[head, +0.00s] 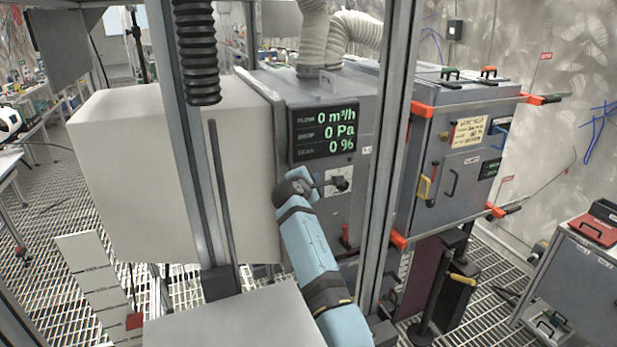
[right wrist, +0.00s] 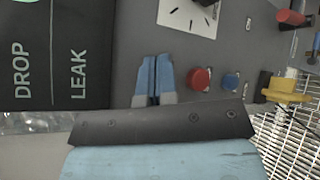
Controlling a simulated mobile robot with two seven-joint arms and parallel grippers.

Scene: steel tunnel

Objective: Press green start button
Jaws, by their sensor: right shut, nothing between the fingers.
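My right arm reaches up to the grey control cabinet (head: 300,95) in the head view. In the right wrist view, the two blue fingers of my right gripper (right wrist: 155,60) are shut together, with nothing between them. They are in front of the grey panel, between the display and a red button (right wrist: 200,80); whether they touch the panel, I cannot tell. A blue button (right wrist: 230,82) sits beside the red one. I cannot make out a green button in either view; the fingers cover part of the panel. My left gripper is not in view.
A black display (head: 323,132) with green figures is on the cabinet; it also shows in the right wrist view (right wrist: 85,45). A dial plate (right wrist: 180,18) and a yellow handle (right wrist: 285,90) are near the fingers. Upright metal posts (head: 393,150) stand in front of the cabinet.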

